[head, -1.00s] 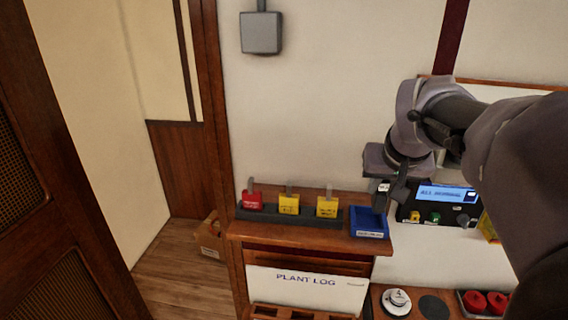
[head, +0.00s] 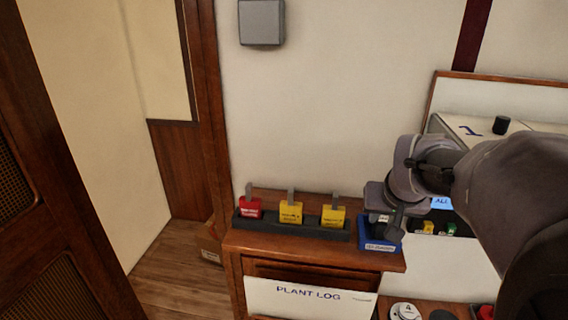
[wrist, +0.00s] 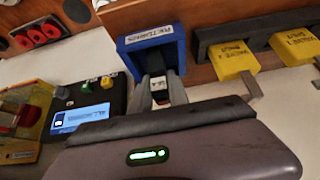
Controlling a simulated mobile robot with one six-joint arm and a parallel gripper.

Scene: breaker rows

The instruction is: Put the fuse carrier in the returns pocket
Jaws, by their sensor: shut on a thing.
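The blue returns pocket (head: 377,246) stands at the right end of the wooden shelf. It also shows in the wrist view (wrist: 150,38), its label reading upside down. My gripper (head: 390,226) is at the pocket, over its opening. In the wrist view my gripper (wrist: 156,76) is shut on the fuse carrier (wrist: 159,88), a small dark piece with a white label. The carrier's label also shows beside my fingers in the head view (head: 384,218). The fingertips overlap the pocket in both views, so I cannot tell how deep the carrier sits.
A dark rack (head: 305,227) left of the pocket holds one red tag (head: 250,208) and two yellow tags (head: 291,212). A panel with a lit screen (wrist: 82,117) is close beside my gripper. A plant log board (head: 308,298) is below the shelf.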

